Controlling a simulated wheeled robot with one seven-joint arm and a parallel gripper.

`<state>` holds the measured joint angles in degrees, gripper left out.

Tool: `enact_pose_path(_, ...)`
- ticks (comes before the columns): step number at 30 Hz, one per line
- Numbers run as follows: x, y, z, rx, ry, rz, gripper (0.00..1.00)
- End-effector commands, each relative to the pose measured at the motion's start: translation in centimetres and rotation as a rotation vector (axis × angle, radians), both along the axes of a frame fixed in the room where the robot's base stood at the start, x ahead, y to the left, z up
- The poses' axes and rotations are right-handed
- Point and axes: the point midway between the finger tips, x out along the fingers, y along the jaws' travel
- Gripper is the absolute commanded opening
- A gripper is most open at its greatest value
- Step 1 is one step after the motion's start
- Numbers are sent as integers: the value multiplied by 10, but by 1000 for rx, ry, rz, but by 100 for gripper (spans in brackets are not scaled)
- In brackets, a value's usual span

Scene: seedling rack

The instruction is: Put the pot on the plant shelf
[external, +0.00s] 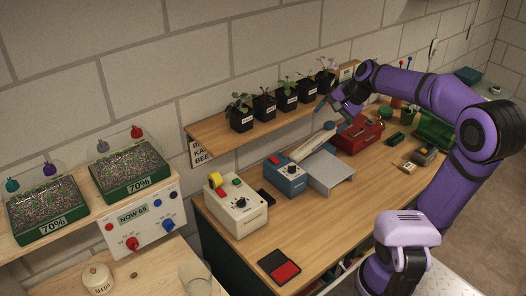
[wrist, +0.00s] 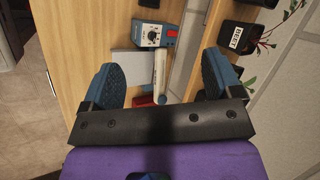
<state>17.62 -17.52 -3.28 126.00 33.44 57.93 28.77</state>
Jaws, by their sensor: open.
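Several black pots with seedlings stand upright in a row on the wooden plant shelf (external: 205,133) against the wall. The nearest pot (external: 241,122) is at the left end, and the farthest pot (external: 327,79) is at the right end, close to my arm. My gripper (external: 326,115) is near the right end of the shelf, at its front side. In the wrist view my gripper (wrist: 160,82) has its two blue fingers wide apart with nothing held between them. A pot labelled BEET (wrist: 235,40) is to the right of the right finger, outside the jaws.
Below the shelf, the workbench holds a cream device (external: 235,207), a blue device (external: 285,177), a grey stand (external: 330,172) and a red box (external: 358,136). Two green seedling trays (external: 45,222) (external: 130,180) sit at the left. The front bench is mostly clear.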

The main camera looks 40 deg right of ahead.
Motion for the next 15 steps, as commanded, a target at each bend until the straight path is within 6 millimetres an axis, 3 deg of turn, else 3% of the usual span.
enact_pose_path(3,-45,29,-8,-196,-49,228,85)
enact_pose_path(9,-111,51,-29,-517,-132,593,85)
enact_pose_path(15,-149,54,-47,-745,-187,846,85)
